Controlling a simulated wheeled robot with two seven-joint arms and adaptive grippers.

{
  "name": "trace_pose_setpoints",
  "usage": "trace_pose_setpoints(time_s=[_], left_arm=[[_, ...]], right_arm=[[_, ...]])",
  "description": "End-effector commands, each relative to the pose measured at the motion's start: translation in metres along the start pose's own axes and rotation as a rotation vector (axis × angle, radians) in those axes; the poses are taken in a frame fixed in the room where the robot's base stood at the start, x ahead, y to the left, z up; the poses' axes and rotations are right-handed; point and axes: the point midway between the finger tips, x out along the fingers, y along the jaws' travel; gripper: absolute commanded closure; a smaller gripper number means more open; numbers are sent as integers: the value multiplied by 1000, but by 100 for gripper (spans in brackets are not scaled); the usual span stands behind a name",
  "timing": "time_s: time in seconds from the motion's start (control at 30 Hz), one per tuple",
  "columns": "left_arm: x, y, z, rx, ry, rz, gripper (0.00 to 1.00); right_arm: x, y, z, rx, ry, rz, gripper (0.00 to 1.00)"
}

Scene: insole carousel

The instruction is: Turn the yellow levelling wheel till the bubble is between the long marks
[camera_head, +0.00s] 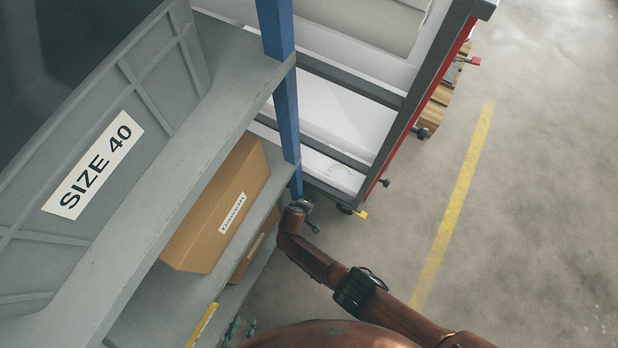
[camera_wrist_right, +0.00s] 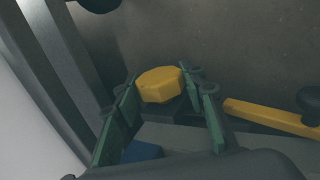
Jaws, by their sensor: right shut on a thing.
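A yellow many-sided levelling wheel (camera_wrist_right: 160,85) shows in the right wrist view, near the floor. The two green fingers of my right gripper (camera_wrist_right: 158,88) stand on either side of it and are shut on it. In the head view my right arm reaches down beside the blue post, and the wheel cannot be made out there. My left gripper (camera_head: 241,328) shows only in part at the bottom, below the shelves, with its fingertips apart and nothing seen between them. No bubble or long marks can be made out in either view.
A grey rack with a SIZE 40 bin (camera_head: 155,95), a cardboard box (camera_head: 222,205) and a blue post (camera_head: 287,115) fills the left. A white frame (camera_head: 335,115) stands behind. A yellow bar (camera_wrist_right: 270,117) lies right of the wheel. Floor (camera_head: 540,190) at right is clear.

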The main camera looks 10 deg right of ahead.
Motion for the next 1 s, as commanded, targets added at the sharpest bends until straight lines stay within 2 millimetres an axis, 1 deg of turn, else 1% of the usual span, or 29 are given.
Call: trace_pose_setpoints(time_s=[0.03, 0.2, 0.53, 0.57, 0.8, 1.0], left_arm=[[-2, 1, -5, -5, -6, -2, 67], [-3, 2, -5, -11, -29, -3, 67], [-3, 2, -4, -12, -34, -2, 67], [-3, 2, -4, -12, -34, -2, 67], [-3, 2, -4, -12, -33, -2, 67], [-3, 2, -4, -12, -33, -2, 67]], right_arm=[[-2, 5, 0, 6, 0, -34, 86], [0, 3, 1, 3, -1, -127, 86], [1, 1, 2, 1, -1, -146, 86], [1, 1, 2, 1, -1, -146, 62], [0, 1, 1, 0, 1, -145, 45], [0, 1, 0, 0, 2, -145, 45]])
